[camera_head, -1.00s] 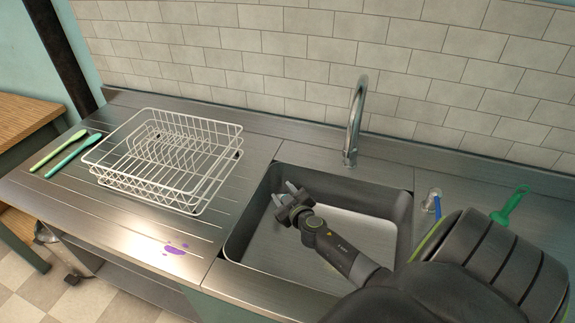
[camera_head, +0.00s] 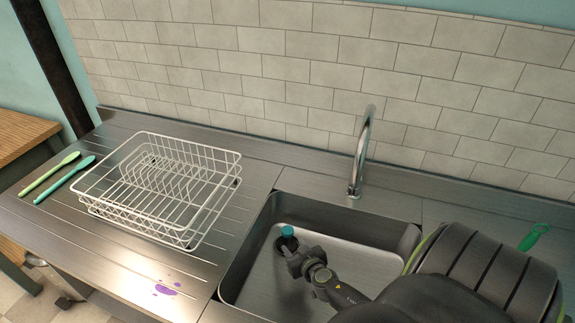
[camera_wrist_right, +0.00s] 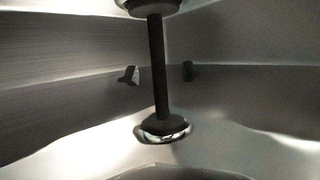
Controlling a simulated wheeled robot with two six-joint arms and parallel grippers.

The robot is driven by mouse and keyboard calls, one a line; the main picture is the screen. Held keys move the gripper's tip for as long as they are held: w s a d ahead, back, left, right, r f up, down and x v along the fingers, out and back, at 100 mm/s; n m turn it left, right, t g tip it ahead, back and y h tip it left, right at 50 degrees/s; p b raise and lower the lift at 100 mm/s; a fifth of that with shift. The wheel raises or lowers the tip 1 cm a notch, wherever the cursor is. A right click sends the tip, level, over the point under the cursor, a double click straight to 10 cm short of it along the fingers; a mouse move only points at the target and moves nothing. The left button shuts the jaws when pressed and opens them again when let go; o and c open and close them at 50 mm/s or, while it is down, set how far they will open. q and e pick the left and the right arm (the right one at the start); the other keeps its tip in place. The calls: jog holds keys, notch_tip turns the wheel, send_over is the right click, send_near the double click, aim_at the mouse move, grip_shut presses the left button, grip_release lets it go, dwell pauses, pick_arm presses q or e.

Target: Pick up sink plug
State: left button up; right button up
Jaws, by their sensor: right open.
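In the right wrist view an upright dark rod with a chrome-rimmed foot, which looks like the sink plug (camera_wrist_right: 162,128), stands in the sink corner. Its top is cut off by the picture edge. The two fingertips of my right gripper show apart, one on each side of the rod, with gaps to it. In the head view my right gripper (camera_head: 290,256) is low in the left part of the sink (camera_head: 345,247). A teal-topped dark piece (camera_head: 287,231) shows just beyond it, probably the plug's top. My left gripper is not in view.
A white wire dish rack (camera_head: 160,190) stands on the drainer left of the sink. Two green utensils (camera_head: 60,178) lie at its left. A chrome tap (camera_head: 361,155) rises behind the sink. Purple stains (camera_head: 166,289) mark the drainer. A green brush (camera_head: 533,237) lies at the right.

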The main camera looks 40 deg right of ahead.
aim_at(289, 240)
jog(key=x, duration=0.3)
jog(key=shift+w+b, duration=0.15)
jog(key=shift+b, duration=0.15)
jog(key=b+x, duration=0.1)
jog(key=x, duration=0.1)
jog(key=b+x, duration=0.1)
jog(key=x, duration=0.1)
jog(key=shift+w+d+f, duration=0.15)
jog(key=shift+d+f, duration=0.1)
jog(key=shift+f, duration=0.15)
jog(key=shift+w+d+f, duration=0.1)
jog(key=shift+w, duration=0.3)
jog(key=shift+c, duration=1)
grip_shut()
